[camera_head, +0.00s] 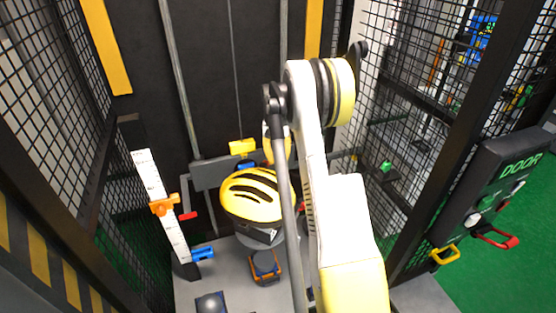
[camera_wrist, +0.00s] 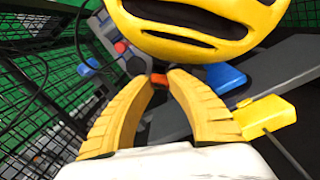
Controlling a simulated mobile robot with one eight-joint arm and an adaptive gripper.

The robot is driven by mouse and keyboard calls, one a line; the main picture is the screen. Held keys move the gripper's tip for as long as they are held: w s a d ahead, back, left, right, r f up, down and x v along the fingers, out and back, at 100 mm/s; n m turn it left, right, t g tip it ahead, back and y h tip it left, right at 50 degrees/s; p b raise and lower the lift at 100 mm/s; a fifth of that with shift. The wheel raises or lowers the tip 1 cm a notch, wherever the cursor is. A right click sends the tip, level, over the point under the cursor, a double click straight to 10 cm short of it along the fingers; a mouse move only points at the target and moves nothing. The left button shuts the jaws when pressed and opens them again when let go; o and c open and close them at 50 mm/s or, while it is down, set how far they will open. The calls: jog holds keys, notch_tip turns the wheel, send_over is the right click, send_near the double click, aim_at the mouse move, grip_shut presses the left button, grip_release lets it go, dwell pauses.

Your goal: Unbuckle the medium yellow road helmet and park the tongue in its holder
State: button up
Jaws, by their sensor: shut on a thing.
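The yellow road helmet (camera_head: 250,197), with black vent slots, sits on a grey stand in the middle of the head view. In the wrist view its yellow shell (camera_wrist: 190,42) fills the top, just beyond my fingers. My gripper (camera_wrist: 160,78) has yellow ribbed fingers whose tips close on a small orange-red piece (camera_wrist: 158,79) below the helmet's edge. I cannot tell whether this piece is the tongue or another part of the buckle. My arm hides the fingers and part of the helmet's right side in the head view. The holder cannot be made out for certain.
A grey bar (camera_head: 212,174) behind the helmet carries a yellow block (camera_head: 242,147); a blue piece (camera_wrist: 222,77) shows near it. A white scale with an orange slider (camera_head: 164,205) stands left. Mesh walls close in both sides. A DOOR panel (camera_head: 507,180) is at right.

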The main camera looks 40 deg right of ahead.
aim_at(278, 165)
jog(key=shift+f+b, duration=0.5)
jog(key=shift+f, duration=0.1)
jog(key=shift+s+f+b, duration=0.1)
jog(key=shift+f+b, duration=0.7)
jog(key=shift+f, duration=0.3)
jog(key=shift+f+b, duration=0.25)
jog(key=shift+b, duration=0.05)
jog(key=o, duration=0.9)
jog(key=shift+c, duration=0.2)
jog(key=shift+r, duration=0.1)
jog(key=r, duration=1.2)
jog(key=shift+w, duration=0.35)
